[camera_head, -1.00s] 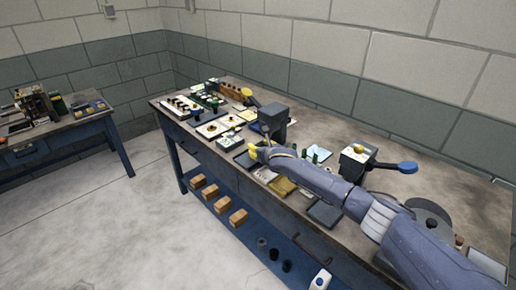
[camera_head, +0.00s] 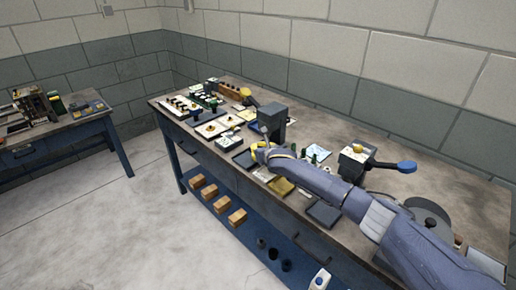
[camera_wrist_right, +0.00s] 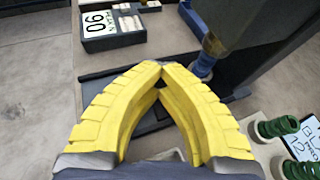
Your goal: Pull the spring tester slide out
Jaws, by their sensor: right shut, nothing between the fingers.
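The spring tester appears to be the dark grey upright block (camera_head: 273,124) at mid-bench. In the wrist view a dark flat plate (camera_wrist_right: 98,77) with raised edges lies under the fingers, perhaps its slide; I cannot tell for sure. My left gripper is out of view.
A readout box marked 90 (camera_wrist_right: 112,25) lies beyond the plate. Green springs (camera_wrist_right: 276,127) and a printed card (camera_wrist_right: 305,142) lie close at right. A unit with a blue-knobbed lever (camera_head: 356,160) stands right of the block. White trays (camera_head: 215,127) and small parts crowd the bench's left end.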

